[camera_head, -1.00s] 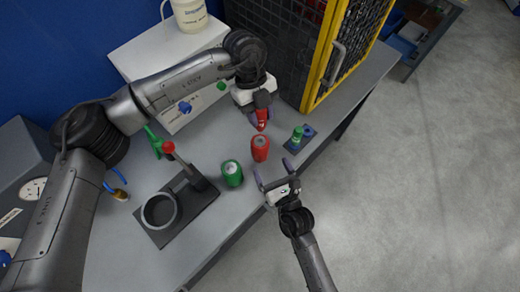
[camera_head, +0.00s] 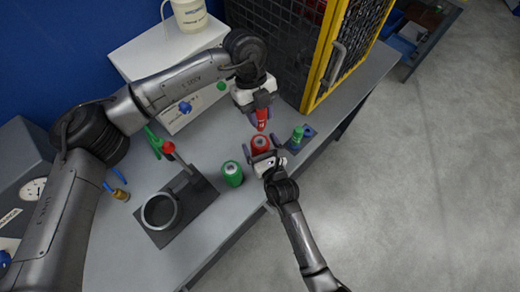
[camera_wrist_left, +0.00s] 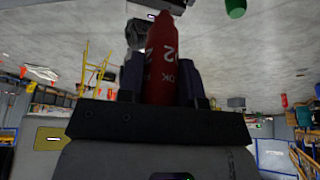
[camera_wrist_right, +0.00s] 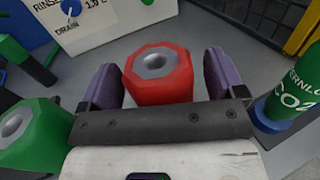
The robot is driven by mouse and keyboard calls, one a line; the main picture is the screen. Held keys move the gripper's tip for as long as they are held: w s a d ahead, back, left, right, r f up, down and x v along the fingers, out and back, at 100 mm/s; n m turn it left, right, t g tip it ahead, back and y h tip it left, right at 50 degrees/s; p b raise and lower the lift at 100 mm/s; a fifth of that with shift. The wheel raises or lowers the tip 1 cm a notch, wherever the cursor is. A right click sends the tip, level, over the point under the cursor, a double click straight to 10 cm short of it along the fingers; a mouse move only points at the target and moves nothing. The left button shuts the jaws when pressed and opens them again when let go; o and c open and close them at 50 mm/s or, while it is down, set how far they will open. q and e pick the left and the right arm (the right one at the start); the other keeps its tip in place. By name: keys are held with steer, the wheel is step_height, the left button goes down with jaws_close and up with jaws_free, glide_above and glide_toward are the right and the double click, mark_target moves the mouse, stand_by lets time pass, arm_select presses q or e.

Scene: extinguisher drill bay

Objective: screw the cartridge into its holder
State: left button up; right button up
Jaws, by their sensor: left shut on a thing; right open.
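My left gripper (camera_head: 260,108) is shut on a red cartridge (camera_head: 262,119) with white lettering, which also fills the middle of the left wrist view (camera_wrist_left: 163,65). The cartridge points down, just above a red holder (camera_head: 260,142) standing upright on the bench. A gap seems to be left between them. In the right wrist view the holder (camera_wrist_right: 158,88) shows an eight-sided top with a round grey socket. My right gripper (camera_head: 266,156) is open, with one finger on each side of the holder and visible gaps to it.
A green holder (camera_head: 232,174) stands left of the red one. A green cartridge (camera_head: 297,135) stands on a small blue base at right. A dark plate with a ring (camera_head: 160,211) and a red-knobbed lever (camera_head: 168,147) is at left. A yellow-framed cage (camera_head: 322,60) stands behind.

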steer(key=c, duration=1.3)
arm_select(q)
steer(key=shift+w+f, duration=0.1)
steer(key=shift+f, duration=2.35)
steer(key=shift+f, duration=0.1)
steer(key=shift+f, duration=0.8)
steer(key=shift+f, duration=0.55)
